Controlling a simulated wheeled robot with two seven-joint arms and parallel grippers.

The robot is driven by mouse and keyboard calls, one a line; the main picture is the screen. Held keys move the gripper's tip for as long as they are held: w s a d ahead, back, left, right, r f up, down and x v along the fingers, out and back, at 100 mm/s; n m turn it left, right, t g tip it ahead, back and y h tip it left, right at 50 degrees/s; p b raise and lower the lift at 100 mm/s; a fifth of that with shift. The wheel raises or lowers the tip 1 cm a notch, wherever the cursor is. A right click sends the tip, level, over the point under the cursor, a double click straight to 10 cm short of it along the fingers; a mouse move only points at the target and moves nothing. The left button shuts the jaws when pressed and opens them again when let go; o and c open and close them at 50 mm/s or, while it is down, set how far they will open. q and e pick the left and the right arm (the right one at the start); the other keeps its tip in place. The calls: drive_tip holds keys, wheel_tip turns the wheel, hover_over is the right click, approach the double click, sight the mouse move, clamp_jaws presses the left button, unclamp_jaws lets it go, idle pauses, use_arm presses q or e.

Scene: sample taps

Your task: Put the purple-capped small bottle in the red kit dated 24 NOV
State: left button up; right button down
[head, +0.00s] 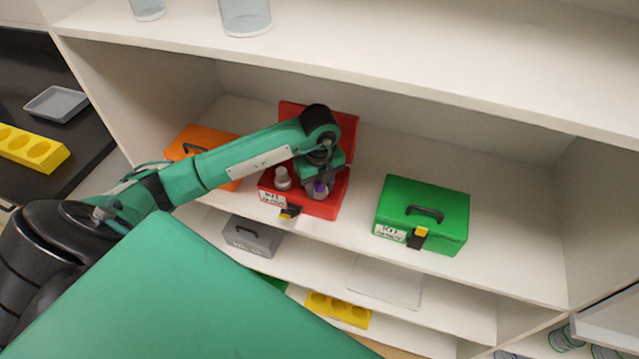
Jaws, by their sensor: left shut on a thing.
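The red kit (332,208) stands open on the shelf, its lid (347,128) raised at the back. A label shows on its front, but the date is too small to read. My left gripper (318,184) reaches down into the kit from above, shut on the purple-capped small bottle (320,189). The bottle is at the right part of the kit's inside; I cannot tell whether it touches the floor of the kit. Another small bottle with a pale cap (282,178) stands in the kit's left part. My right gripper is not in view.
A closed orange kit (190,140) is left of the red kit, partly behind my left arm. A closed green kit (424,208) stands to the right, with free shelf between. Glass containers (245,15) stand above.

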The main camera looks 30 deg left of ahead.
use_arm(q)
drive_tip(key=shift+f, duration=0.15)
drive_tip(key=o, duration=1)
drive_tip(key=shift+c, duration=0.2)
wheel_tip(320, 180, up, 11)
drive_tip(key=shift+f+b, duration=0.1)
drive_tip(key=shift+b, duration=0.9)
drive_tip(key=shift+r, duration=0.8)
